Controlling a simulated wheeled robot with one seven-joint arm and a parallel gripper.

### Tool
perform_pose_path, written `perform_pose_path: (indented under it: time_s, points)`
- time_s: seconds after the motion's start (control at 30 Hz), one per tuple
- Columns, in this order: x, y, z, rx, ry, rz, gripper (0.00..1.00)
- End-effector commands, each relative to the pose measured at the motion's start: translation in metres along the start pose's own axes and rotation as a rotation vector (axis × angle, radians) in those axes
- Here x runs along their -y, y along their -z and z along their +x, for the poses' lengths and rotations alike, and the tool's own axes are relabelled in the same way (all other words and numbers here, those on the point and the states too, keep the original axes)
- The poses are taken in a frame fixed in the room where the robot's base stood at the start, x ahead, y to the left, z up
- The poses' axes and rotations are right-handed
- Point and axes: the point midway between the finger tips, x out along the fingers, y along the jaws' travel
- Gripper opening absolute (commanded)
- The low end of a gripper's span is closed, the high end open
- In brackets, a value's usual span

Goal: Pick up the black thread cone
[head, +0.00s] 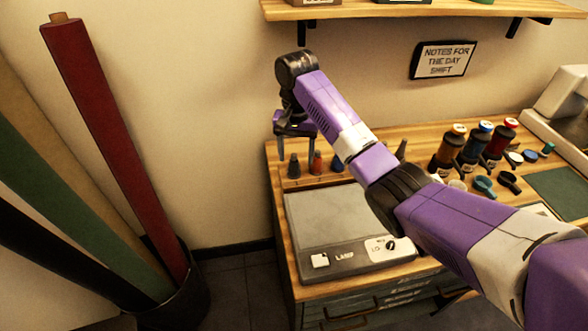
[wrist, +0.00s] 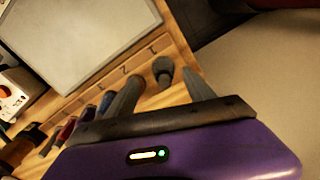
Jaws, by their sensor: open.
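The black thread cone (head: 293,166) stands upright at the left end of a row of cones along the back of the wooden table. My gripper (head: 296,150) is above it, pointing down, with its fingers apart. In the wrist view a dark cone (wrist: 163,73), apparently the black one, shows between the two grey fingers of my gripper (wrist: 164,80). I cannot tell whether either finger touches it. Its lower part is partly hidden by the gripper body in the wrist view.
An orange-red cone (head: 317,162) stands close to the right, with a blue one (head: 337,163) beyond. A grey light box (head: 335,225) lies in front. A wall shelf (head: 400,11) hangs above. Fabric rolls (head: 110,130) lean at left.

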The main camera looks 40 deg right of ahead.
Motion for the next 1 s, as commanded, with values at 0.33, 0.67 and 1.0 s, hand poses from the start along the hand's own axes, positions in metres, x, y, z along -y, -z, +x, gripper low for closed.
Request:
perform_pose_path:
  time_s: [0.33, 0.67, 1.0]
  points:
    - [0.005, 0.000, 0.043, 0.001, -0.001, 0.000, 0.62]
    - [0.006, 0.000, 0.046, -0.001, 0.001, -0.001, 0.52]
    - [0.006, 0.000, 0.046, -0.001, 0.001, -0.001, 0.00]
